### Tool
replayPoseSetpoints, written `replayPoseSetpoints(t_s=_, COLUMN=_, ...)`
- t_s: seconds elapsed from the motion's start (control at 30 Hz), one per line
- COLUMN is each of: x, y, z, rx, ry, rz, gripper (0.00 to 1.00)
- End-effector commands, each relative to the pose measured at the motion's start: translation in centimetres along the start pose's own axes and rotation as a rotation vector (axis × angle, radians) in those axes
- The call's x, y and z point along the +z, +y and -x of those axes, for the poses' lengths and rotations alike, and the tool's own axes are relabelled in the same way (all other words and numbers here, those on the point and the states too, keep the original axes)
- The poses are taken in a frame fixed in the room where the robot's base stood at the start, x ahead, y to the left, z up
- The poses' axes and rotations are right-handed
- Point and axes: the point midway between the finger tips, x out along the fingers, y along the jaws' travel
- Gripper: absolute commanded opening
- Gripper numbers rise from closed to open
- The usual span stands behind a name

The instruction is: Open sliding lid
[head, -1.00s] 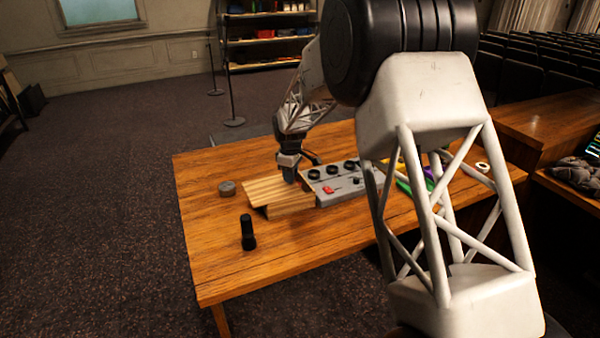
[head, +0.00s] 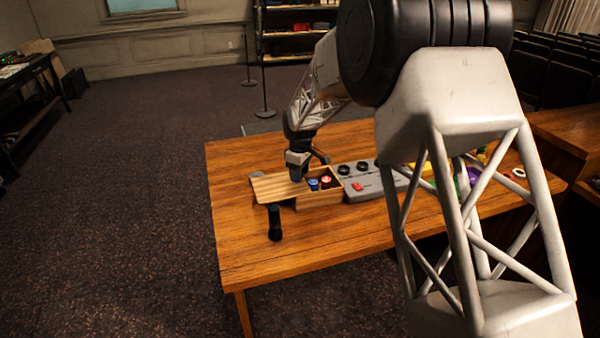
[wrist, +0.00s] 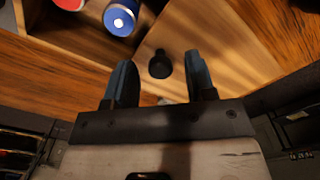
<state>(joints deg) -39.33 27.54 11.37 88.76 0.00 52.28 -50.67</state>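The striped wooden lid (head: 275,187) is slid well to the left of its wooden box (head: 320,199), overhanging its left side. The box's right part is uncovered and shows a blue cylinder (head: 313,184) and a red one (head: 326,181). In the wrist view the lid (wrist: 225,45) carries a round black knob (wrist: 160,64). My gripper (wrist: 161,72) is open, with its fingers on either side of the knob and a gap to each. The blue cylinder (wrist: 120,18) lies in the open compartment at upper left. In the head view my gripper (head: 297,177) is low over the lid.
A black flashlight (head: 274,222) stands close in front of the lid's left part. A grey round tin (head: 257,174) is partly hidden behind the lid. A grey mixing panel (head: 365,185) with black knobs adjoins the box's right. The table's (head: 310,240) front is clear.

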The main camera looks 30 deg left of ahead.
Motion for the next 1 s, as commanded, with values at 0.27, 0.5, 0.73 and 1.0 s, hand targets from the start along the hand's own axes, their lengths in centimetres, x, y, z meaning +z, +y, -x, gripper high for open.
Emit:
replayPoseSetpoints(t_s=0.27, x=0.0, y=0.0, z=0.1, rx=0.000, ry=0.000, rz=0.000, gripper=0.50)
replayPoseSetpoints(t_s=0.5, x=0.0, y=0.0, z=1.5, rx=0.001, ry=0.000, rz=0.000, gripper=0.50)
replayPoseSetpoints(t_s=0.73, x=0.0, y=0.0, z=4.4, rx=0.001, ry=0.001, rz=0.000, gripper=0.50)
replayPoseSetpoints(t_s=1.0, x=0.0, y=0.0, z=7.2, rx=0.001, ry=0.001, rz=0.000, gripper=0.50)
